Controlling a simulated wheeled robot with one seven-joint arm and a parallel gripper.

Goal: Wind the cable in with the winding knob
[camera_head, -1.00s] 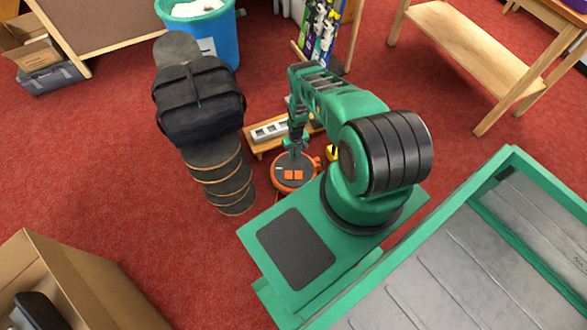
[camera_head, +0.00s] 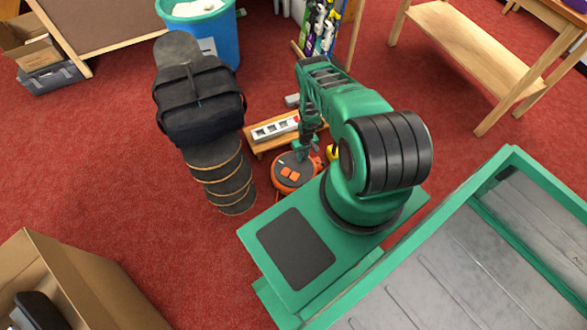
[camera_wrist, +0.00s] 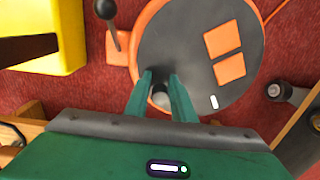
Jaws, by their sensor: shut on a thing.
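The cable reel (camera_head: 283,180) stands on the red carpet in front of my base, with an orange rim and a dark grey disc bearing two orange patches. It fills the top middle of the wrist view (camera_wrist: 190,50). The winding knob (camera_wrist: 160,96) is a small grey peg near the disc's edge, partly hidden between the fingers. My gripper (camera_wrist: 161,80) is shut on it, one green finger on each side. In the head view my gripper (camera_head: 303,152) is over the far right part of the disc. A thin orange cable (camera_wrist: 277,10) shows beside the reel.
A black-knobbed lever (camera_wrist: 106,10) stands beside the reel, near a yellow object (camera_wrist: 45,35). A white power strip (camera_head: 272,130) lies on a wooden board behind the reel. A longboard with a black bag (camera_head: 200,100) lies left. A blue bin (camera_head: 222,45) stands further back.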

